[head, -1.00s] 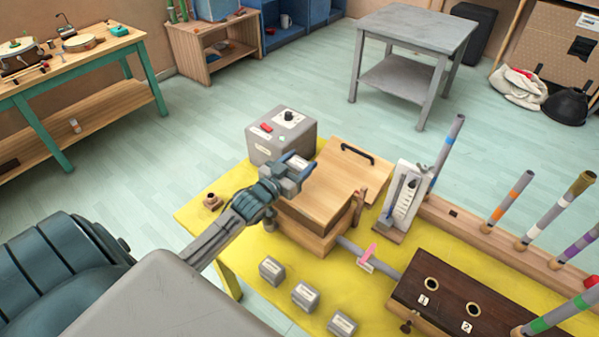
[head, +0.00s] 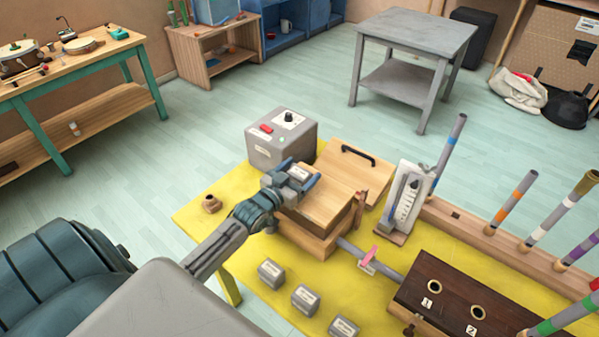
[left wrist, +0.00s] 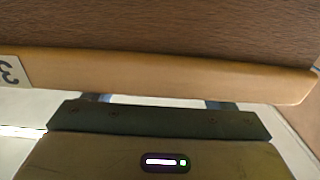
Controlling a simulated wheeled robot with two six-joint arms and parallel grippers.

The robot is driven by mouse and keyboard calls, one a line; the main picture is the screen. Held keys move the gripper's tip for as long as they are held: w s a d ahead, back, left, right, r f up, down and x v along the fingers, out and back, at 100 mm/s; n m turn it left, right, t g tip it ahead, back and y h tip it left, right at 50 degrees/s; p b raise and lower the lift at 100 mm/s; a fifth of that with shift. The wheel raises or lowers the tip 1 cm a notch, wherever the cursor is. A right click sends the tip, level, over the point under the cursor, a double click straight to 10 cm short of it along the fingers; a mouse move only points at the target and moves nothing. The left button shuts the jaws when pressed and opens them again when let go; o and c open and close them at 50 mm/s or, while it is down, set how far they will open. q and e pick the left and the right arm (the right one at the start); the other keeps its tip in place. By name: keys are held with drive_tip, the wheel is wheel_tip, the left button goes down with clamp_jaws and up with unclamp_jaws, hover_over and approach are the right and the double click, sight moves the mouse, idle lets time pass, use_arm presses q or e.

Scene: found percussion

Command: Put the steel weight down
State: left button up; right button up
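My left gripper (head: 302,167) is over the wooden box (head: 322,204) on the yellow table. A grey steel weight (head: 299,174) with a white label sits between its fingers, which appear closed on it. The weight is at or just above the box's top; I cannot tell whether it touches. Three similar labelled weights, the first (head: 271,273), the second (head: 305,299) and the third (head: 343,327), stand in a row at the table's front. The left wrist view shows a brown surface with a wooden edge and a "3" label (left wrist: 12,72), but no weight. My right gripper is out of view.
A grey box with a knob (head: 281,138) stands behind the gripper. A lid with a black handle (head: 357,155), an upright white gauge (head: 408,196) and a dark box with numbered holes (head: 445,297) are to the right.

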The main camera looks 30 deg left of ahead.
use_arm(q)
drive_tip(key=shift+r, duration=0.15)
drive_tip(key=shift+s+r+p, duration=0.1)
drive_tip(key=shift+s+p, duration=0.05)
drive_tip(key=shift+p, duration=0.3)
drive_tip(key=s+p, duration=0.5)
drive_tip(key=p, duration=0.2)
drive_tip(key=shift+s+a+r, duration=0.2)
drive_tip(key=shift+s+a, duration=0.05)
drive_tip(key=shift+s, duration=0.15)
drive_tip(key=s, duration=0.6)
drive_tip(key=shift+a+f+p, duration=0.25)
drive_tip(key=shift+f+p, duration=0.05)
drive_tip(key=shift+f, duration=0.05)
drive_tip(key=shift+w, duration=0.1)
